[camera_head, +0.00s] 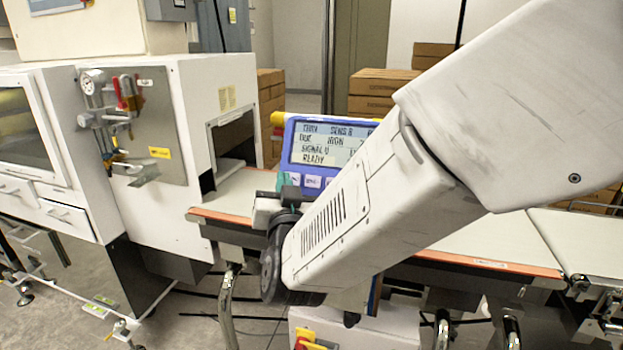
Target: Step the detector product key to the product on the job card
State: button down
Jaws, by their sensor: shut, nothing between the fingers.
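Pale keys (312,182) lie in a row under the display. My gripper (289,188) is shut and empty, its dark tip in front of the panel's lower left corner. I cannot tell whether it touches a key. My arm hides the panel's right side and some keys. I cannot make out a job card.
A pale belt (490,238) with orange edging runs across, partly behind my arm. A white cabinet (215,85) with a tunnel opening stands at the left, its gauge and valves facing out. Brown cartons (383,82) are stacked behind.

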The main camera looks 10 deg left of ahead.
jog(key=shift+w+d+f, duration=0.1)
jog(key=shift+w+f, duration=0.15)
jog(key=shift+w, duration=0.25)
jog(key=shift+w+f, duration=0.25)
jog(key=shift+w, duration=0.25)
dwell(1.3)
jog(key=shift+w+f, duration=0.15)
jog(key=shift+w, duration=0.2)
jog(key=shift+w+f, duration=0.2)
jog(key=shift+w, duration=0.2)
dwell(0.6)
jog(key=shift+s, duration=0.1)
jog(key=shift+s+r, duration=0.35)
jog(key=shift+s, duration=0.35)
jog(key=shift+s+r, duration=0.4)
jog(key=shift+s, duration=0.35)
jog(key=shift+s+r, duration=0.35)
jog(key=shift+s, duration=0.35)
jog(key=shift+s+r, duration=0.4)
jog(key=shift+s, duration=0.35)
jog(key=shift+a, duration=0.2)
